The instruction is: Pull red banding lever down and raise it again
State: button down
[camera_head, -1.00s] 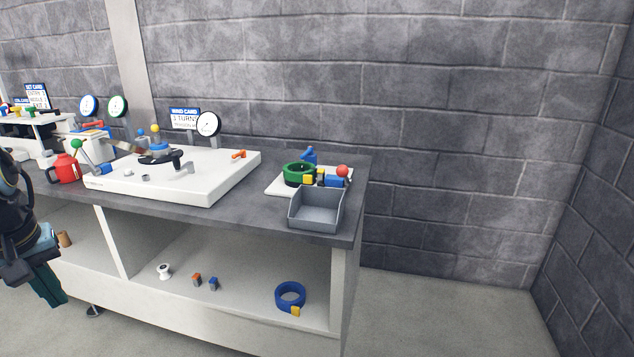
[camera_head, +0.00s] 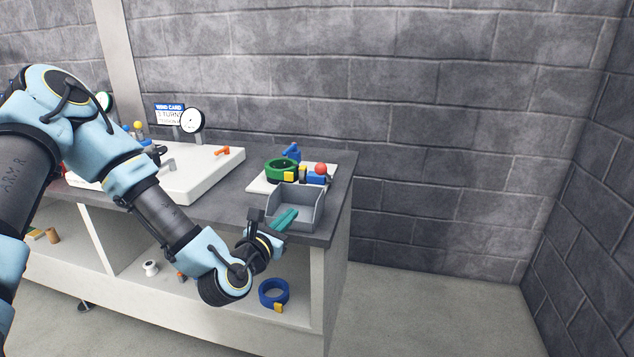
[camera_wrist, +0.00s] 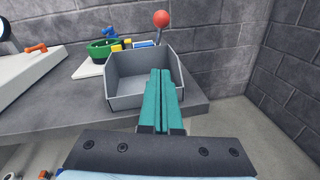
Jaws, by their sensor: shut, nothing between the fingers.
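The red banding lever shows as a red ball knob (camera_head: 321,169) at the right end of a small white station on the bench. In the wrist view the red knob (camera_wrist: 161,18) stands up on a thin stem behind the grey bin. My gripper (camera_head: 290,217) has teal fingers and is shut and empty. It is in front of the grey bin (camera_head: 303,222), apart from the lever. In the wrist view the gripper (camera_wrist: 162,72) points forward toward the bin's right side, with the knob beyond its tips. The lever's base is hidden behind the bin.
A green ring (camera_head: 281,170) and blue and yellow blocks sit on the white base (camera_head: 262,184) beside the lever. The grey bin stands between my gripper and the lever. A blue ring (camera_head: 273,292) lies on the lower shelf. A brick wall is behind the bench.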

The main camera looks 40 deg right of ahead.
jog(key=shift+n, duration=0.3)
jog(key=p+x, duration=0.1)
jog(key=x, duration=0.2)
jog(key=p+x, duration=0.1)
jog(key=x, duration=0.3)
jog(key=r+p+x, duration=0.1)
jog(key=x, duration=0.2)
jog(key=shift+d+p, duration=0.3)
jog(key=shift+p, duration=0.05)
jog(key=shift+w+d+r+p, duration=0.3)
jog(key=shift+d+r+p, duration=0.45)
jog(key=shift+r, duration=0.15)
jog(key=shift+w+d+r, duration=0.15)
jog(key=shift+d+r, duration=0.1)
jog(key=shift+d, duration=0.2)
